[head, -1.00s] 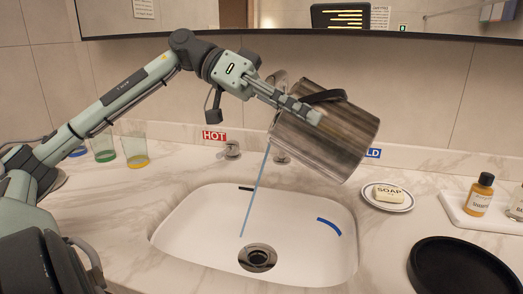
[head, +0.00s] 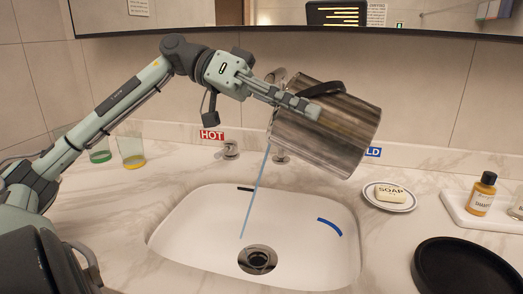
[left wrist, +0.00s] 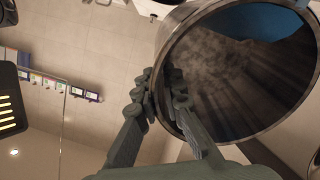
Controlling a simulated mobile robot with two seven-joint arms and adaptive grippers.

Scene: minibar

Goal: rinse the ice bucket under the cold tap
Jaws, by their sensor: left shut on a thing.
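The metal ice bucket (head: 335,135) is held tilted above the back of the sink, its mouth toward the left. My left gripper (head: 312,108) is shut on the bucket's rim; the fingers (left wrist: 160,100) show at the rim in the left wrist view. That view looks into the bucket (left wrist: 235,90), where a blue area and a hazy patch show. A thin blue stream (head: 254,195) runs from near the bucket's mouth down toward the drain (head: 257,259). The faucet (head: 278,77) is partly behind the bucket, so I cannot tell whether the stream leaves it or the bucket. The cold tap handle is hidden. My right gripper is out of view.
The hot tap (head: 231,148) stands left of the faucet. Glasses (head: 131,150) stand at the left. A soap dish (head: 400,206), bottles (head: 482,193) and a black round tray (head: 465,268) sit at the right.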

